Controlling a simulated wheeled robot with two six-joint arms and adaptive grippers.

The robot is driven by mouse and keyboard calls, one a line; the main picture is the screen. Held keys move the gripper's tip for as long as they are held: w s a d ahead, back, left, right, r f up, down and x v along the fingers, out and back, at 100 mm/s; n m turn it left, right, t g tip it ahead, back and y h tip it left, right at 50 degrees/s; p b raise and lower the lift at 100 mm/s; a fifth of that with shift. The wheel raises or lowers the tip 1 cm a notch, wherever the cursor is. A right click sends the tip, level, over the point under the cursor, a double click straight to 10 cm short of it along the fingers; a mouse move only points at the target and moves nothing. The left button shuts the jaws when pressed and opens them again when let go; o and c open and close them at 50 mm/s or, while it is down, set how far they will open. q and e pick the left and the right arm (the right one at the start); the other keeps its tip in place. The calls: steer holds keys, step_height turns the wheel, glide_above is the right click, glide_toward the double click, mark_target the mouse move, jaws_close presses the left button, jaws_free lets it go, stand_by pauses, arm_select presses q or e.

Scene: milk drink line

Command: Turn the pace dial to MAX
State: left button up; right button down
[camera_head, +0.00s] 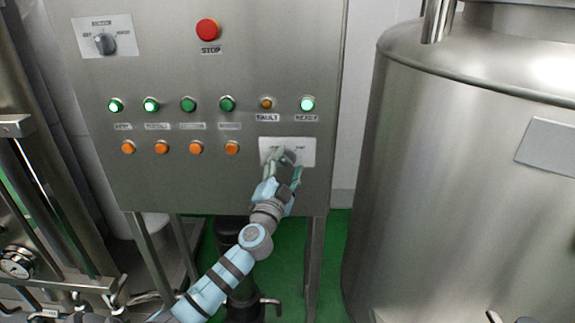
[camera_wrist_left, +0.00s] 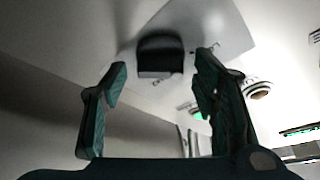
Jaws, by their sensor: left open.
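The pace dial (camera_head: 289,155) is a dark grey knob on a white plate (camera_head: 307,158) at the lower right of the steel control panel. In the left wrist view the knob (camera_wrist_left: 160,56) shows dark, beyond and between the fingertips. My left gripper (camera_head: 283,166) is open at the dial, one finger on each side of it. In the left wrist view the left gripper (camera_wrist_left: 163,75) appears to hold nothing, and I cannot tell if a finger touches the knob. The plate's lettering is too small to read. My right gripper is not in view.
The panel (camera_head: 160,75) also carries a red STOP button (camera_head: 208,30), a selector knob (camera_head: 105,43), green lamps and buttons, and orange buttons (camera_head: 196,148) left of the dial. A large steel tank (camera_head: 450,180) stands close on the right. Pipes and a gauge (camera_head: 16,262) are at left.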

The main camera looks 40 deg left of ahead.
arm_select(q)
steer(key=shift+c, duration=0.6)
steer(key=c, duration=1)
steer(key=shift+c, duration=0.2)
